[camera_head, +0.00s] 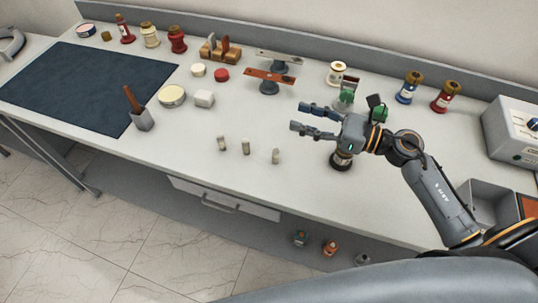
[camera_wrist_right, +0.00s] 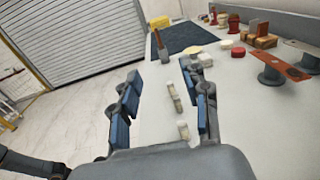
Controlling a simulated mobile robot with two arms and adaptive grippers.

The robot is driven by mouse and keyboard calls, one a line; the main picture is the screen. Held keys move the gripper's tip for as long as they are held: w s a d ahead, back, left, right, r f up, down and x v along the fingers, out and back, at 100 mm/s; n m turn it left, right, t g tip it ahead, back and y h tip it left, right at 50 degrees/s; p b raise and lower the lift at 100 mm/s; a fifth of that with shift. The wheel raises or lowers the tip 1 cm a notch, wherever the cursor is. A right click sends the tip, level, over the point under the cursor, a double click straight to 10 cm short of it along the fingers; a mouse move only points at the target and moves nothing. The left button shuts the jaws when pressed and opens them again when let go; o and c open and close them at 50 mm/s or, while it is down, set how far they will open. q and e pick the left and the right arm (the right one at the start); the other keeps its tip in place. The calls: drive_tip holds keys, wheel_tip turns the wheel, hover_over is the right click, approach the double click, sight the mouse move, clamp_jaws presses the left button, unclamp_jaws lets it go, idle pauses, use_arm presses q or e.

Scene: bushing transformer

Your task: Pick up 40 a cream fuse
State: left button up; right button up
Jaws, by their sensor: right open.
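Three small cream fuses stand upright in a row near the front edge of the bench: a left one (camera_head: 222,142), a middle one (camera_head: 245,147) and a right one (camera_head: 276,156). My right gripper (camera_head: 298,116) is open and empty. It is above the bench, behind and to the right of the right fuse, with its fingers pointing left. In the right wrist view my gripper (camera_wrist_right: 162,92) has its blue-padded fingers spread wide. The nearest fuse (camera_wrist_right: 183,131) and others beyond it show between the fingers, nearer the right finger. I cannot read any number on them. My left gripper is not in view.
An orange-topped stand (camera_head: 269,78) is behind. A dark mat (camera_head: 80,85) covers the far left. Bench around the fuses is clear.

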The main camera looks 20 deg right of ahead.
wheel_tip(320, 180, down, 4)
drive_tip(key=b, duration=0.3)
use_arm(q)
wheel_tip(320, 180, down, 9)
drive_tip(key=b, duration=0.5)
use_arm(e)
approach(276, 150)
drive_tip(key=p+x, duration=0.1)
drive_tip(key=x, duration=0.1)
drive_tip(key=shift+w+a, duration=0.15)
drive_tip(key=shift+w, duration=0.1)
drive_tip(key=shift+w+a+f, duration=0.1)
drive_tip(key=shift+a+f, duration=0.05)
drive_tip(key=shift+f, duration=0.15)
drive_tip(key=p+x, duration=0.3)
drive_tip(key=x, duration=0.4)
drive_tip(key=shift+a, duration=0.1)
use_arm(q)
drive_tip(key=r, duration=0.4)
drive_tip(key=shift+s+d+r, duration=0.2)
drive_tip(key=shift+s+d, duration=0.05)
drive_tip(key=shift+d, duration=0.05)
use_arm(e)
clamp_jaws()
